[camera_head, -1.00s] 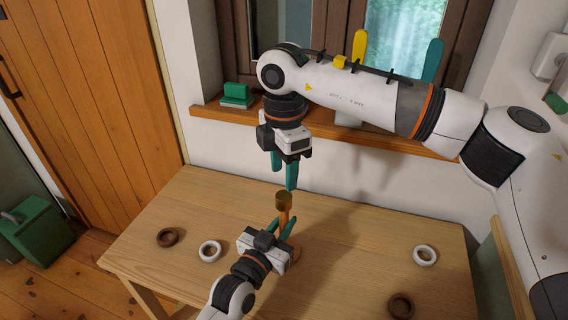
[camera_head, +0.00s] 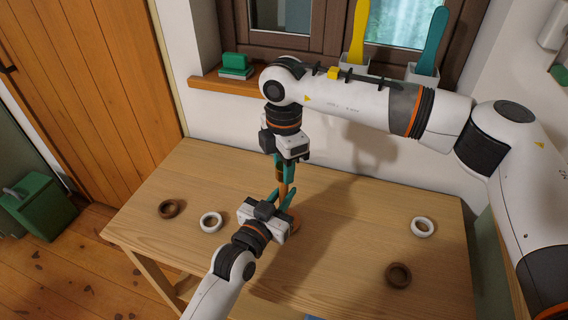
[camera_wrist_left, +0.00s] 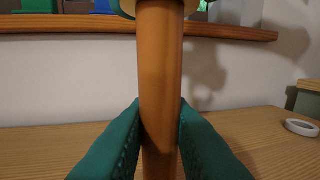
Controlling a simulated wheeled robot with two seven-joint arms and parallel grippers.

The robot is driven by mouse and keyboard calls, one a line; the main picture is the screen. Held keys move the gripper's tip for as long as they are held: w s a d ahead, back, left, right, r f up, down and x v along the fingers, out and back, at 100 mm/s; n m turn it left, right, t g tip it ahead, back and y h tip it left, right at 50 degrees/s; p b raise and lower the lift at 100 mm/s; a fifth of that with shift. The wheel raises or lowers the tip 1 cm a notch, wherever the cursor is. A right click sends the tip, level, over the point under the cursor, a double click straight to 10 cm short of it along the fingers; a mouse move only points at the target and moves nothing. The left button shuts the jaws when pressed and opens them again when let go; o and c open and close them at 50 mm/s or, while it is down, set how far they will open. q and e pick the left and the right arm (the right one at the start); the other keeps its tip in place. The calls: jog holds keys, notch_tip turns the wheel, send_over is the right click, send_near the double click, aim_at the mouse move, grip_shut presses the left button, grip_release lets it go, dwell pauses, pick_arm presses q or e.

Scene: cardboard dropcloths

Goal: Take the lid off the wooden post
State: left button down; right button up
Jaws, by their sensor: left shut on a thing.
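The wooden post (camera_head: 284,189) stands upright on the table (camera_head: 340,240); it fills the middle of the left wrist view (camera_wrist_left: 160,70). My left gripper (camera_head: 283,203) is shut on the post, with its teal fingers (camera_wrist_left: 160,128) on both sides of the shaft. The dark brown lid (camera_head: 279,173) sits on top of the post, partly hidden by fingers. My right gripper (camera_head: 282,168) points down from above, its teal fingers beside the lid. Whether they press on it cannot be told.
On the table lie a brown ring (camera_head: 169,209) and a white ring (camera_head: 211,222) at left, and a white ring (camera_head: 422,227) and a brown ring (camera_head: 398,275) at right. The windowsill (camera_head: 222,85) runs behind the table.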

jog(key=c, duration=0.4)
jog(key=n, duration=0.3)
jog(key=shift+c, duration=0.2)
jog(key=n, duration=0.4)
jog(key=shift+n, duration=0.3)
jog(key=n, duration=0.6)
jog(key=shift+n, duration=0.3)
jog(key=n, duration=0.4)
jog(key=shift+n, duration=0.3)
jog(key=n, duration=1.1)
jog(key=shift+r, duration=0.1)
jog(key=n, duration=0.6)
jog(key=shift+n, duration=0.3)
jog(key=n, duration=0.4)
jog(key=shift+n, duration=0.3)
jog(key=n, duration=0.6)
jog(key=shift+n, duration=0.3)
jog(key=n, duration=0.6)
